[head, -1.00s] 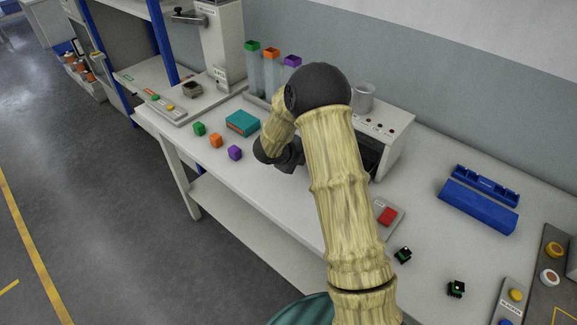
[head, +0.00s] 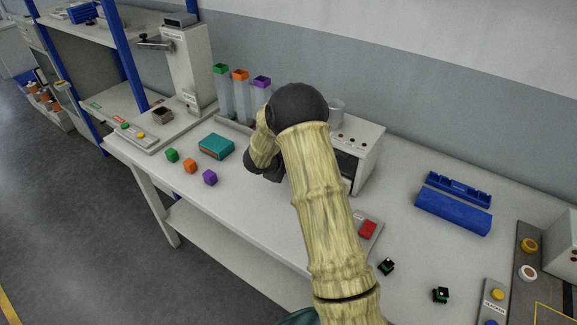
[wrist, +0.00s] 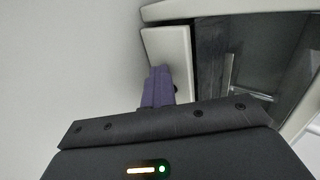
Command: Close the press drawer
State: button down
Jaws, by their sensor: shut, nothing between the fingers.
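The press is a white box-shaped machine (head: 367,155) on the bench, with small buttons on top and a dark front opening, partly hidden behind my arm. In the wrist view a white panel (wrist: 170,58), which looks like the drawer front, stands beside a dark cavity (wrist: 220,60) with a pale strip inside. I cannot tell how far out the drawer is. My gripper (wrist: 157,82) is shut and empty; its purple-looking fingers are close in front of the white panel, and contact is unclear. In the head view my arm hides the fingers and the drawer.
Three clear tubes with coloured tops stand behind. A red button (head: 368,229) and a blue case (head: 453,210) are on the right.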

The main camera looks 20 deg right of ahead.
jog(key=shift+r, duration=0.1)
jog(key=s+a, duration=0.1)
jog(key=a, duration=0.1)
jog(key=s+a, duration=0.1)
jog(key=a, duration=0.1)
jog(key=shift+s+r, duration=0.35)
jog(key=v, duration=0.8)
jog(key=shift+s+a+r+b, duration=0.25)
jog(key=shift+b, duration=0.2)
